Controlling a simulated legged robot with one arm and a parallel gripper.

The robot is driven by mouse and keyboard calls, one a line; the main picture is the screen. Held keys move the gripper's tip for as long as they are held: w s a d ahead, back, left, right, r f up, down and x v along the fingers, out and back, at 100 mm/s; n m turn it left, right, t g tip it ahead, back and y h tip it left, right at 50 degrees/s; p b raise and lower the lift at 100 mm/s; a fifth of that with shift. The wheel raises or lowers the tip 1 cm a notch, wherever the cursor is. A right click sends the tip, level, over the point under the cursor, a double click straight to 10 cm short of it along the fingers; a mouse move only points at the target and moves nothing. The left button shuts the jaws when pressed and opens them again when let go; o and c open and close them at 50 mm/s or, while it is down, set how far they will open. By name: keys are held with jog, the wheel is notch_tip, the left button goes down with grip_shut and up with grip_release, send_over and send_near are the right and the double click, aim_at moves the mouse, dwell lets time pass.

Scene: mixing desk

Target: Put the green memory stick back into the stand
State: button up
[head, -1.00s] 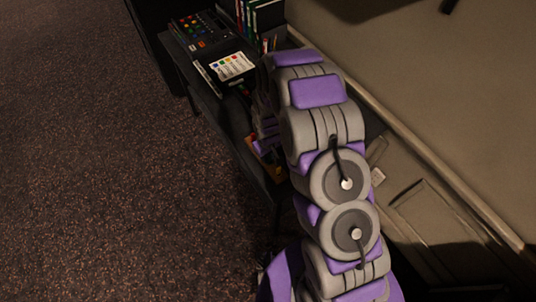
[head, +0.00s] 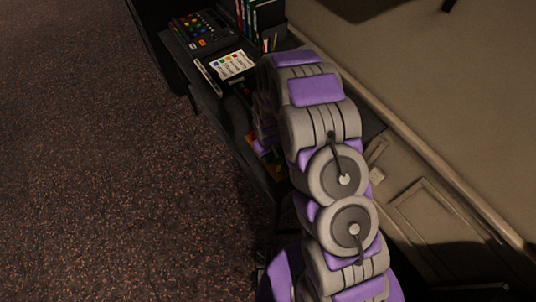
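My arm fills the middle of the head view and hides much of the desk (head: 222,118). My gripper (head: 262,140) is low at the arm's far end, mostly behind my own links, over or beside the desk's near part. Its fingers are too small and dark to tell whether they are open or hold anything. I cannot make out the green memory stick or its stand for certain. An orange-yellow item (head: 273,168) shows just below the gripper, partly hidden by my arm.
A mixing console (head: 200,30) with coloured buttons stands at the desk's far end. A white card with coloured squares (head: 233,65) lies nearer. Upright books or folders (head: 257,16) stand at the back by the wall. Carpet (head: 100,160) to the left is clear.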

jog(key=o, duration=0.5)
jog(key=shift+s+a+f, duration=0.1)
jog(key=shift+s+f, duration=0.1)
jog(key=shift+s, duration=0.1)
jog(key=shift+d, duration=0.2)
jog(key=shift+w, duration=0.1)
jog(key=shift+w+r, duration=0.15)
jog(key=shift+r, duration=0.3)
notch_tip(320, 180, up, 17)
jog(key=shift+f+p, duration=0.1)
jog(key=shift+p, duration=1)
jog(key=shift+a, duration=0.35)
